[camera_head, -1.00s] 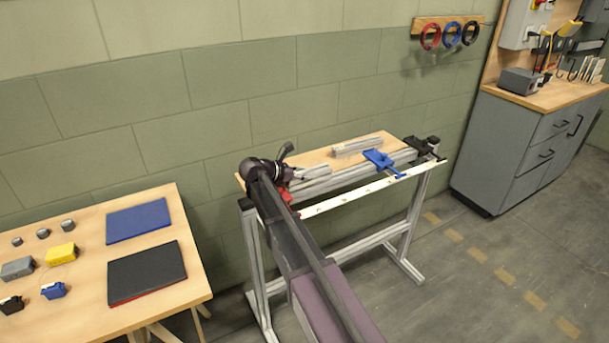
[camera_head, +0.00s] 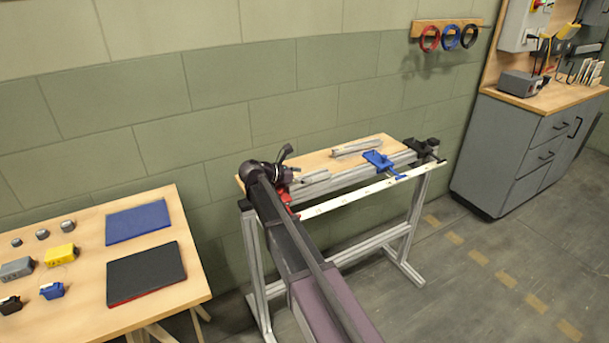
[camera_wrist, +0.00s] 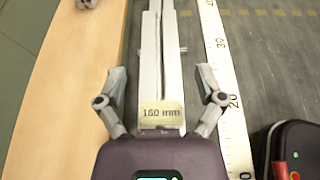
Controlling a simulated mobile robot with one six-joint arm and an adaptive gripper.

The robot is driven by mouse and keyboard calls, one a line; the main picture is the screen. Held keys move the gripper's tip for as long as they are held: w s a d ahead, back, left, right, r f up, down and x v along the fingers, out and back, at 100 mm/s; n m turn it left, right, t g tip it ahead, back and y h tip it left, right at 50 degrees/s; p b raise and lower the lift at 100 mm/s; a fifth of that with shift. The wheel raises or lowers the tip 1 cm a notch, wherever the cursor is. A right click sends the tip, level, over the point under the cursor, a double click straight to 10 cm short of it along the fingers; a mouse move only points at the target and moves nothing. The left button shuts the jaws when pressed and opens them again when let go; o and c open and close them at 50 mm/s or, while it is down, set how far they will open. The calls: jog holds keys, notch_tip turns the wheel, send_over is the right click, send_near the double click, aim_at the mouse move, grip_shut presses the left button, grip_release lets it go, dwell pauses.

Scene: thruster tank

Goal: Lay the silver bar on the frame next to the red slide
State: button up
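The silver bar (camera_head: 314,178) lies lengthwise along the left part of the aluminium frame (camera_head: 352,178), beside the red slide (camera_head: 286,197). My dark gripper covers its left end in the head view. In the wrist view, the bar (camera_wrist: 160,88) carries a "160 mm" label and sits between the fingers of my gripper (camera_wrist: 161,75). The fingers are spread, with a gap on each side of the bar.
A blue slide (camera_head: 378,160) sits farther right on the frame, before a black end block (camera_head: 424,147). More silver bars (camera_head: 356,148) lie on the wooden board (camera_head: 318,160) behind. A white scale (camera_head: 365,190) runs along the front. A table with pads stands left.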

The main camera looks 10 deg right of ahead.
jog(key=shift+s+d+f, duration=0.1)
jog(key=shift+s+f, duration=0.3)
jog(key=shift+s, duration=0.25)
jog(key=shift+r+p, duration=0.2)
jog(key=shift+p, duration=0.15)
jog(key=shift+w+r, duration=0.15)
jog(key=shift+a+r+p, duration=0.2)
jog(key=shift+a+p, duration=0.05)
jog(key=shift+p, duration=0.25)
jog(key=p+v, duration=0.1)
jog(key=v, duration=0.2)
jog(key=p+v, duration=0.2)
jog(key=v, duration=0.2)
jog(key=w+p+v, duration=0.1)
jog(key=v, duration=0.3)
jog(key=shift+s+a+r, duration=0.1)
jog(key=shift+a+r, duration=0.2)
